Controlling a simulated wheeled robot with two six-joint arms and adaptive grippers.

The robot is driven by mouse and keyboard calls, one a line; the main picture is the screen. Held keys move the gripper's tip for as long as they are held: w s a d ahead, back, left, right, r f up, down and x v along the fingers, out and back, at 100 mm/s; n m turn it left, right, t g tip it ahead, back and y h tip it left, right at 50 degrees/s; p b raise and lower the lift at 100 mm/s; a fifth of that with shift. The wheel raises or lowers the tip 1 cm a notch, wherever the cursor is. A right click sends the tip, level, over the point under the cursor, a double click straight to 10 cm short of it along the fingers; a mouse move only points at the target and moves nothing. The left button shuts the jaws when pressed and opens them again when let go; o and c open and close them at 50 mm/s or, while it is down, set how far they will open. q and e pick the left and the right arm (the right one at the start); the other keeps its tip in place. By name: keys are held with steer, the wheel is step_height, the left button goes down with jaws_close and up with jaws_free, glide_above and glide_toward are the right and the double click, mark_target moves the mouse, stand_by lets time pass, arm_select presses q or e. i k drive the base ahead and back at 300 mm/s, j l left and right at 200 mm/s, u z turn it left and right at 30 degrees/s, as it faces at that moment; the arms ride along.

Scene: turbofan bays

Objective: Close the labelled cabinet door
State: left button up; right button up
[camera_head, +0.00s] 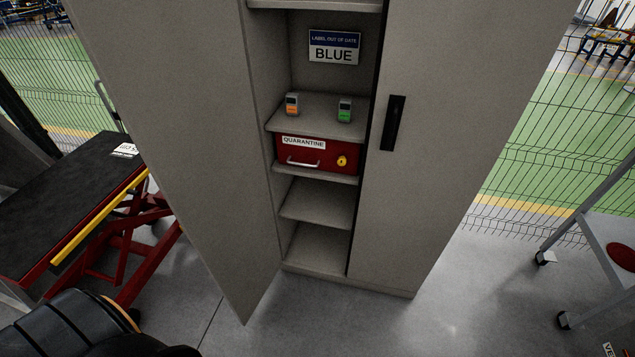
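A tall grey-beige cabinet stands in the middle of the head view. Its left door (185,130) is swung open toward me, and its lower corner reaches forward over the floor. Its right door (430,160) is shut and has a black handle (393,123). A sign reading "LABEL OUT OF DATE BLUE" (334,47) is on the back wall inside. No handle shows on the visible face of the left door. A dark rounded part of my own body shows at the lower left. Neither gripper is in view.
Inside the cabinet are a red "QUARANTINE" box (310,156), an orange-marked device (292,104) and a green-marked device (345,109). A red lift table with black top (65,195) stands left, near the open door. A wheeled cart (605,250) stands right. Floor before the cabinet is clear.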

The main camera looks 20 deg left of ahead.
mark_target(175, 73)
steer(key=j+z, duration=0.35)
steer(key=j, duration=0.3)
steer(key=k+j+z, duration=0.1)
steer(key=j+z, duration=0.2)
steer(key=j, duration=0.3)
steer(key=k+j, duration=0.1)
steer(key=j, duration=1.1)
steer(key=k+j, duration=0.15)
steer(key=j, duration=0.45)
steer(key=k+j, duration=0.1)
steer(key=j, duration=0.5)
